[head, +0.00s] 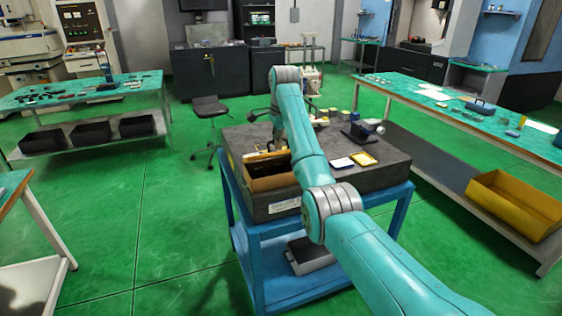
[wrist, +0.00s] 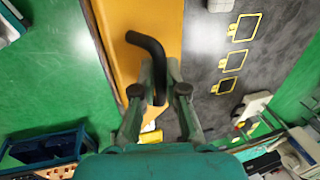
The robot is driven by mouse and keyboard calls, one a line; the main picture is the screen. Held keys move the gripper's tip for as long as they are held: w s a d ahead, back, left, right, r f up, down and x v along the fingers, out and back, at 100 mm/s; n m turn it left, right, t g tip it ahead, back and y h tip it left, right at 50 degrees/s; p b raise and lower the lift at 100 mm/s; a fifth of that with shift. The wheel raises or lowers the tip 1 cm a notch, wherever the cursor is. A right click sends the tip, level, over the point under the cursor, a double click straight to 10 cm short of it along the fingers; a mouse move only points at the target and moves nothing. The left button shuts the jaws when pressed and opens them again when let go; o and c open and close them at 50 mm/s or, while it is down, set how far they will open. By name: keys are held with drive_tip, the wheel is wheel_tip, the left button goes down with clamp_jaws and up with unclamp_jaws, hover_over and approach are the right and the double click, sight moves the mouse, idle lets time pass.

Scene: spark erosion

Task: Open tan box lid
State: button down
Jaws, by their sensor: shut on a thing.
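The tan box (head: 272,184) sits on the left part of a dark slab on a blue cart, partly hidden by my arm in the head view. In the wrist view, a tan-orange surface (wrist: 117,25) of it runs down the picture beside the dark slab. A black curved handle (wrist: 148,43) stands out in front of this surface. My gripper (wrist: 163,95) has its two fingers on either side of the handle's lower end and is shut on it. The head view does not clearly show the fingertips or how far the lid is raised.
The blue cart (head: 258,262) carries the dark slab (head: 385,158), with a yellow-framed card (head: 363,158), a white card (head: 342,163) and small parts on it. A long bench (head: 450,112) stands right, with a yellow bin (head: 515,204) below. Green floor is free left of the cart.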

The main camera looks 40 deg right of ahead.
drive_tip(key=shift+w+d+r, duration=0.15)
drive_tip(key=shift+w+r, duration=0.05)
drive_tip(key=shift+w, duration=0.25)
drive_tip(key=shift+w+d+r, duration=0.1)
drive_tip(key=shift+w+r, duration=0.1)
drive_tip(key=shift+w, duration=0.3)
drive_tip(key=shift+w+d+r, duration=0.1)
drive_tip(key=shift+w+d, duration=0.05)
drive_tip(key=shift+w, duration=0.3)
drive_tip(key=shift+w+d+r, duration=0.1)
drive_tip(key=shift+w, duration=0.3)
drive_tip(key=c, duration=1.3)
unclamp_jaws()
drive_tip(key=shift+w+d+v, duration=0.1)
drive_tip(key=shift+w+v, duration=0.15)
drive_tip(key=shift+v, duration=0.85)
drive_tip(key=shift+w+d+v, duration=0.1)
drive_tip(key=shift+w+v, duration=0.15)
drive_tip(key=shift+v, duration=0.9)
drive_tip(key=shift+w+d+v, duration=0.1)
drive_tip(key=shift+w+v, duration=0.15)
drive_tip(key=shift+v, duration=0.85)
drive_tip(key=shift+r, duration=0.2)
